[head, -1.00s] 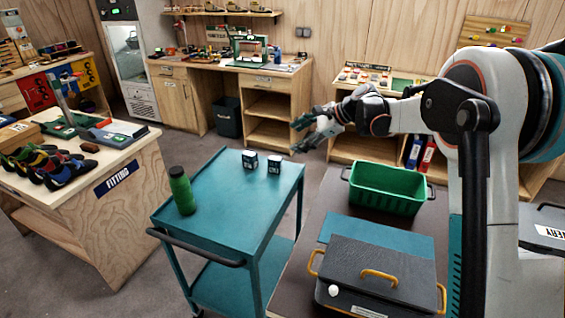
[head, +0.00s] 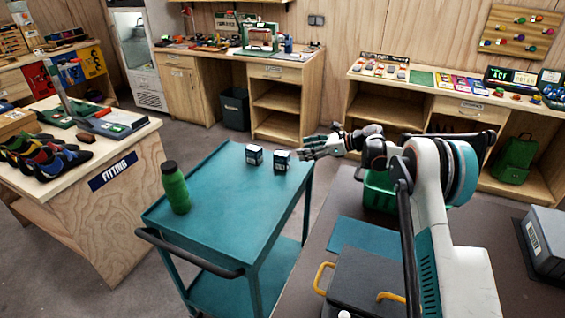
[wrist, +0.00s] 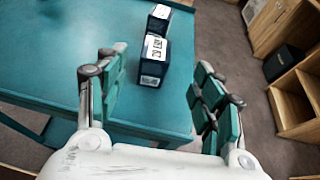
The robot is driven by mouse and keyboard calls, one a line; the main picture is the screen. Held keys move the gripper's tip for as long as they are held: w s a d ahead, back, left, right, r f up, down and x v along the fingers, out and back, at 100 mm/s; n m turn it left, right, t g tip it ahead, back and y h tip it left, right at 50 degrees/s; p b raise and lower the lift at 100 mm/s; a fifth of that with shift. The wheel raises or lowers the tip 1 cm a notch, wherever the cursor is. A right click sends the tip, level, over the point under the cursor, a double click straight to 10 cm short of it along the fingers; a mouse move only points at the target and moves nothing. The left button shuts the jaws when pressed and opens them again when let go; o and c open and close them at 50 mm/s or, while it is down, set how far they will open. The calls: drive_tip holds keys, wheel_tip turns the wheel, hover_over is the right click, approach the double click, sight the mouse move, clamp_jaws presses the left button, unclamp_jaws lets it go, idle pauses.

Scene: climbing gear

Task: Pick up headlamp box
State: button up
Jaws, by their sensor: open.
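Two small dark boxes with white labels stand near each other on the teal cart (head: 222,190). The left box (head: 254,155) and the right box (head: 281,161) look alike, and I cannot read which is the headlamp box. My gripper (head: 310,147) is open and empty, just right of the right box in the head view. In the wrist view the open fingers (wrist: 160,92) point toward the nearer box (wrist: 153,64), which lies just beyond the fingertips, between their lines. The farther box (wrist: 159,18) stands behind it.
A green bottle (head: 175,187) stands at the cart's left edge. A green crate (head: 380,190), partly hidden by my arm, and a dark case (head: 362,280) with yellow handles are on the brown table to the right. The cart's middle is clear.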

sight(284, 154)
drive_tip(key=b+x, duration=0.1)
drive_tip(key=x, duration=0.5)
drive_tip(key=shift+a+f, duration=0.1)
drive_tip(key=shift+f, duration=0.05)
drive_tip(key=x, duration=0.1)
drive_tip(key=b+x, duration=0.2)
drive_tip(key=x, duration=0.1)
drive_tip(key=shift+s+f, duration=0.25)
drive_tip(key=shift+f, duration=0.05)
drive_tip(key=shift+w+a+f+b, duration=0.1)
drive_tip(key=shift+w+a+b, duration=0.05)
drive_tip(key=shift+a+b, duration=0.25)
drive_tip(key=shift+c, duration=0.3)
drive_tip(key=c, duration=1.2)
